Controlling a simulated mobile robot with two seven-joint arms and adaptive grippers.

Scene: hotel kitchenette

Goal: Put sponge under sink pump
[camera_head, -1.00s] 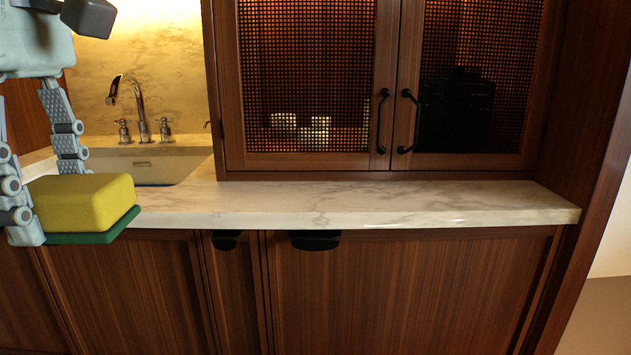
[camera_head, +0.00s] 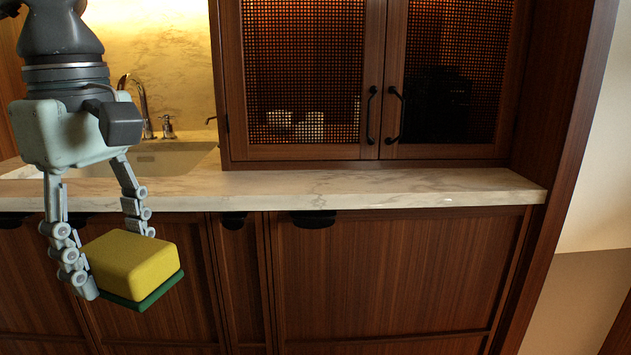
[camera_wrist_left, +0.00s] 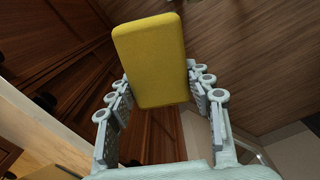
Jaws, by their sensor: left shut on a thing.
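The sponge (camera_head: 132,262) is a yellow block with a green scouring layer on its underside. My left gripper (camera_head: 112,258) is shut on it and holds it in the air in front of the lower cabinets, below the counter's front edge. In the left wrist view the sponge (camera_wrist_left: 152,60) sits between the two fingers of the left gripper (camera_wrist_left: 158,100). The sink (camera_head: 165,160) is set into the counter at the left, with a metal faucet (camera_head: 143,105) behind it, partly hidden by my left arm. I cannot make out a sink pump. My right gripper is not in view.
The marble counter (camera_head: 370,190) is bare to the right of the sink. An upper cabinet with mesh doors (camera_head: 305,70) stands on its back part. Wooden lower cabinets (camera_head: 390,270) close off the front. A wooden side panel bounds the right.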

